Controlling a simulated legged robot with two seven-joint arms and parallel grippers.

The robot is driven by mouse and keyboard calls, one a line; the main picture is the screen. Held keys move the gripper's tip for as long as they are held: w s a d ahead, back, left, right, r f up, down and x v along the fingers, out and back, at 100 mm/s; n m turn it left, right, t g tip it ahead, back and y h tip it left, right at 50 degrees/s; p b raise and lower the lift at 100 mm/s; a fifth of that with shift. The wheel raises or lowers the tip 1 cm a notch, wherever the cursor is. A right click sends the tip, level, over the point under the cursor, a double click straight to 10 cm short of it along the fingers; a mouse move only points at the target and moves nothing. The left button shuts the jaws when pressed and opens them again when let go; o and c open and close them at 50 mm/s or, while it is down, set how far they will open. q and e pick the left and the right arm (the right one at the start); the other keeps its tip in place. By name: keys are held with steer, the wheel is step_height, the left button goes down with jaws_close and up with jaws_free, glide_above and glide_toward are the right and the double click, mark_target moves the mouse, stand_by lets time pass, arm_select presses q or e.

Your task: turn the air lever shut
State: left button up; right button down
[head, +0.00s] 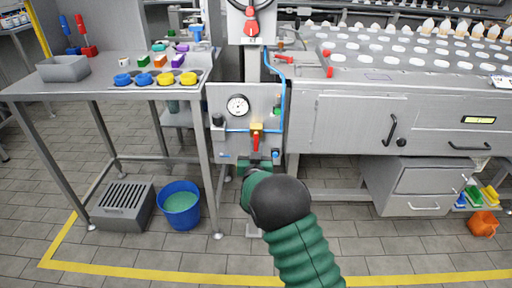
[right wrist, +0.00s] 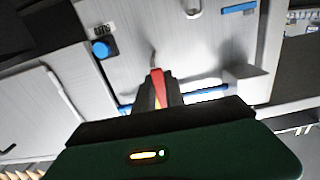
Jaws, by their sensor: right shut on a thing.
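The air lever (head: 256,142) is a red handle on a yellow valve body (head: 257,128), on a grey panel below a round gauge (head: 238,106). In the head view it hangs roughly straight down, across the horizontal blue air line (head: 237,130). My right gripper (head: 257,163) is at the lever's lower end, in front of the panel. In the right wrist view, the red lever (right wrist: 157,82) shows between the dark fingers of my right gripper (right wrist: 158,92), which are shut on it. The fingers hide part of the lever. My left gripper is not in view.
A blue button (right wrist: 101,49) sits on the panel near the fingers. A steel table (head: 125,88) with coloured cups stands left, and a conveyor machine (head: 350,120) right. A blue bucket (head: 180,205) and a grey crate (head: 123,205) stand on the floor.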

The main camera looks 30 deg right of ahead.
steer(key=shift+s+f, duration=0.1)
steer(key=shift+f, duration=0.35)
steer(key=c, duration=1.7)
jaws_free()
steer(key=o, duration=0.3)
steer(key=shift+w+d, duration=0.1)
steer(key=shift+w, duration=0.1)
steer(key=shift+r, duration=0.1)
steer(key=shift+s+r, duration=0.1)
steer(key=p+v, duration=0.4)
steer(key=v, duration=1.2)
steer(key=shift+s+p, duration=0.4)
